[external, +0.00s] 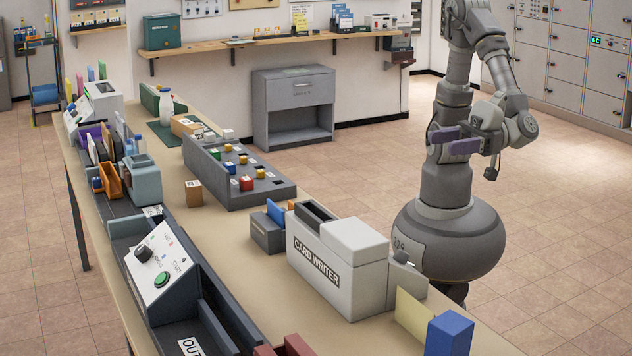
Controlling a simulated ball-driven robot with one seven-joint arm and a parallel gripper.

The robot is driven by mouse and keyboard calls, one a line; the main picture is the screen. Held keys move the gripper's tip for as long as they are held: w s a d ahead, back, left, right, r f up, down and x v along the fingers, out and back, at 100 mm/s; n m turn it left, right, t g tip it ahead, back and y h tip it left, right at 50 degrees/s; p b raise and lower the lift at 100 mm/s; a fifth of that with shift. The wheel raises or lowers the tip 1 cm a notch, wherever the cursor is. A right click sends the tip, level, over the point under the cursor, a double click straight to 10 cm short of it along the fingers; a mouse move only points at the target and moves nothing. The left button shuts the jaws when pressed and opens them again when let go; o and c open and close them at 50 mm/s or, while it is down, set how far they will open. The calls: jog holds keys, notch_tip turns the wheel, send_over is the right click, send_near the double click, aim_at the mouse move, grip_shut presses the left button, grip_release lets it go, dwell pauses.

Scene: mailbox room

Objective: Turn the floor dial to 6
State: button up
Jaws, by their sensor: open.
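A black knob (143,252) sits on a sloped white panel (160,268) at the lower left of the external view. A green button marked START (162,279) is below the knob. This is the clearest dial in view; I cannot tell whether it is the floor dial, and its setting is too small to read. My gripper (455,140) is open and apparently empty. It is folded close to my column at the right, well away from the knob and across the table from it.
A long table (223,254) lies between my base and the panel. A card writer (330,268), a grey tray of coloured blocks (240,175) and a blue block (449,334) stand on it. A grey cabinet (293,105) is against the wall. Tiled floor behind the table is clear.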

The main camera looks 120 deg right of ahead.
send_near(411, 267)
notch_tip(411, 267, up, 5)
jog(key=w, duration=0.2)
jog(key=f, duration=0.1)
jog(key=w, duration=0.2)
jog(key=w+b, duration=0.1)
jog(key=w, duration=0.1)
jog(key=w+b, duration=0.1)
jog(key=w, duration=0.1)
jog(key=shift+w+d+f, duration=0.15)
jog(key=shift+w+d, duration=0.2)
jog(key=shift+w, duration=0.6)
jog(key=shift+c, duration=0.4)
jog(key=c, duration=1)
